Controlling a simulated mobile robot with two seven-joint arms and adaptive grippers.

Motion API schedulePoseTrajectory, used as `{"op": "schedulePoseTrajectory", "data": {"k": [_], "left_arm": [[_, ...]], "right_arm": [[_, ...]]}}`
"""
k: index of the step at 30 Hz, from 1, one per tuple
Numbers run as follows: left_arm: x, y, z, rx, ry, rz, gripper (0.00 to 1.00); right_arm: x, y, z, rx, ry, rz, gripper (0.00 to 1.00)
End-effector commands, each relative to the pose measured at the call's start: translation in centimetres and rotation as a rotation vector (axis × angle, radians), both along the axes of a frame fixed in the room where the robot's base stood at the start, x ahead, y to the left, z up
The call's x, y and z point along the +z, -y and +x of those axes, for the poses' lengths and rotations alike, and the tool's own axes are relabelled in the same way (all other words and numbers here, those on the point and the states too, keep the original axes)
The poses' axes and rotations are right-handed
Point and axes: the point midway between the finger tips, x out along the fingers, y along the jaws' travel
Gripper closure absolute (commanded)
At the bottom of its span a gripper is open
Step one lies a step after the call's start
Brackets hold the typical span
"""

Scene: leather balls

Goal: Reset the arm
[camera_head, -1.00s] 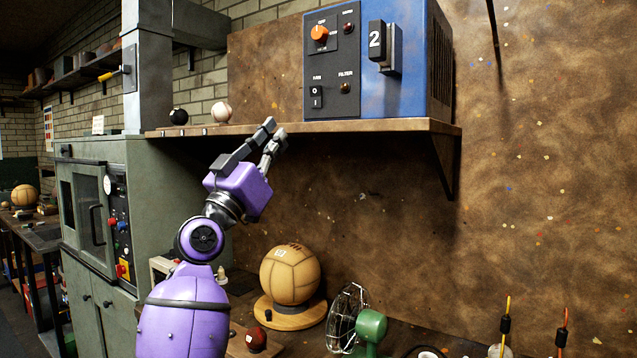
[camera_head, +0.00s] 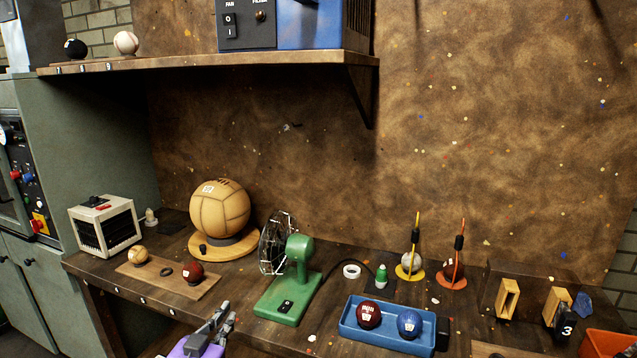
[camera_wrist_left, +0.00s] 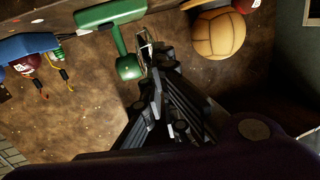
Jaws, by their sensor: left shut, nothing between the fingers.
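My left gripper (camera_head: 219,322) shows at the bottom of the head view, left of centre, with its purple wrist below it. It is low, in front of the bench's front edge, and holds nothing. In the left wrist view its dark fingers (camera_wrist_left: 154,88) are shut together, with the green fan beyond them. My right gripper is not in view.
The workbench (camera_head: 228,290) bears a green fan (camera_head: 297,262), a large tan ball (camera_head: 220,208) on a round stand, a small heater (camera_head: 104,226) and a blue tray (camera_head: 388,344) with two balls. A shelf (camera_head: 200,63) hangs above the bench.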

Motion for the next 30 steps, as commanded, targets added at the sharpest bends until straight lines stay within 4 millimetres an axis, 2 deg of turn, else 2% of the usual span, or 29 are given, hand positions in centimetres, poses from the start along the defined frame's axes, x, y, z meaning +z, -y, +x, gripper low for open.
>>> {"op": "schedulePoseTrajectory", "data": {"k": [1, 3, 5, 6, 8, 9, 11, 12, 15, 18, 21, 24, 30], "left_arm": [[-3.0, 0.0, -2.6, 0.009, -0.056, 0.009, 1.00], [-7.0, 0.0, -6.2, 0.020, -0.131, 0.023, 1.00], [-10.2, 0.1, -9.5, 0.029, -0.195, 0.033, 1.00], [-12.2, 0.1, -11.9, 0.035, -0.238, 0.040, 1.00], [-15.0, 0.3, -15.5, 0.043, -0.302, 0.050, 1.00], [-16.7, 0.3, -18.1, 0.048, -0.344, 0.055, 1.00], [-19.0, 0.5, -22.1, 0.056, -0.410, 0.060, 1.00], [-20.4, 0.6, -24.7, 0.060, -0.452, 0.063, 1.00], [-23.2, 0.9, -30.9, 0.074, -0.550, 0.057, 1.00], [-25.0, 1.1, -35.9, 0.090, -0.630, 0.042, 1.00], [-26.1, 0.8, -39.2, 0.107, -0.682, 0.035, 1.00], [-26.6, 0.5, -40.8, 0.116, -0.708, 0.035, 1.00], [-26.6, 0.4, -41.1, 0.117, -0.712, 0.034, 1.00]], "right_arm": [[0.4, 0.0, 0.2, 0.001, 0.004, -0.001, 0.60], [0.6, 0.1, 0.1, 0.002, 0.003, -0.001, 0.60], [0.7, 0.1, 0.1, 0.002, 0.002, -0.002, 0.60], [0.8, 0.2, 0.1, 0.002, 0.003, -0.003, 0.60], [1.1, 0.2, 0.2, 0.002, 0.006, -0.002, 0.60], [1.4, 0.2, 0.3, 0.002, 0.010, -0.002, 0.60], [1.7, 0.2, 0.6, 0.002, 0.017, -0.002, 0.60], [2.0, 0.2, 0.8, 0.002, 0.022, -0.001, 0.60], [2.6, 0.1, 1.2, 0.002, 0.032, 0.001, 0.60], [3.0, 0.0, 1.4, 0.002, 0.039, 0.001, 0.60], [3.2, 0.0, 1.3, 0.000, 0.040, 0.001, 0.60], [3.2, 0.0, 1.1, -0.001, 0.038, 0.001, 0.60], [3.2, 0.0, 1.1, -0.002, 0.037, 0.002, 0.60]]}}
